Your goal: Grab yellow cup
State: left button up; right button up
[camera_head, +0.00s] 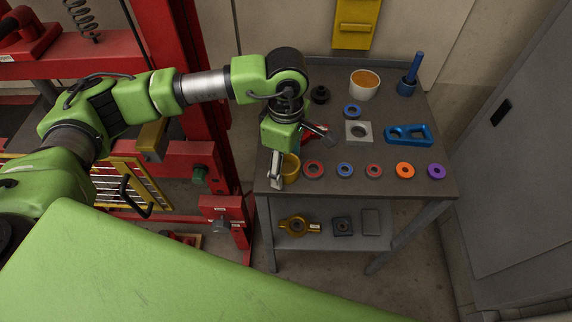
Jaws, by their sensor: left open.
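A small yellow cup (291,170) stands at the front left corner of the grey table, its round opening facing up. My left gripper (302,162) is open above the table's left side. One finger reaches down along the left side of the yellow cup, and the other is spread out to the right, above and behind it. I cannot tell whether the left finger touches the cup. The gripper body covers part of the table behind the cup. My right gripper is not in view.
The table (400,190) also holds a white cup (362,92) with orange inside, a blue tool (408,134), a blue holder (407,86) and a front row of coloured rings. A red machine frame (190,90) stands left, a grey cabinet (520,150) right.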

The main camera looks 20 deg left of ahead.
pick_arm(q)
jog(key=c, duration=1.5)
jog(key=shift+r, duration=0.1)
